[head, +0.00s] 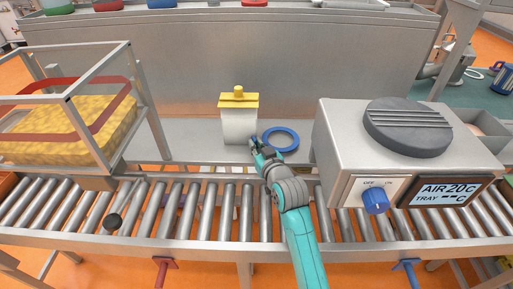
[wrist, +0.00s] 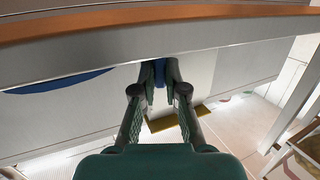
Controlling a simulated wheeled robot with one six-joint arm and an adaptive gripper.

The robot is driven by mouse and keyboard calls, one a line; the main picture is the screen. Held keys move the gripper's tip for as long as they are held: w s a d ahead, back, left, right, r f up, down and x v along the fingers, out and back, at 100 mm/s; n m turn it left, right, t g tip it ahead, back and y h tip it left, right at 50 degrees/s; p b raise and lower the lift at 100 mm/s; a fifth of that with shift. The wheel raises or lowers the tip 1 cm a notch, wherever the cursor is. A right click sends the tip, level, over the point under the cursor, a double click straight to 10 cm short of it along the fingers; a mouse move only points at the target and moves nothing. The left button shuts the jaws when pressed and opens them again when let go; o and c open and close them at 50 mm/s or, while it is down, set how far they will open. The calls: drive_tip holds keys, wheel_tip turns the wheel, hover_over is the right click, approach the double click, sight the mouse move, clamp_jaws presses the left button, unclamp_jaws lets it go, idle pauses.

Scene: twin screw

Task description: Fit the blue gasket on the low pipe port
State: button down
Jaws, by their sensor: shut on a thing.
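The blue gasket (head: 281,151) is a flat ring just beyond the roller conveyor, right of a white canister. Its blue edge shows at the left of the wrist view (wrist: 60,82). My gripper (head: 256,144) is at the ring's left side, close to the canister's base. In the wrist view its fingers (wrist: 159,80) are closed on a small blue piece, which looks like part of the gasket. The join between that piece and the ring is not clear. I cannot make out the low pipe port for certain; pipework (head: 432,70) shows at the far right.
The white canister (head: 239,125) with a yellow lid stands just left of my gripper. A grey machine (head: 335,135) with a blue knob stands to the right. A framed bin of yellow goods (head: 70,135) is at left. Conveyor rollers (head: 205,210) run across the front.

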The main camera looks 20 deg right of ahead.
drive_tip(key=shift+f, duration=0.5)
drive_tip(key=shift+f, duration=0.1)
drive_tip(key=c, duration=1.2)
unclamp_jaws()
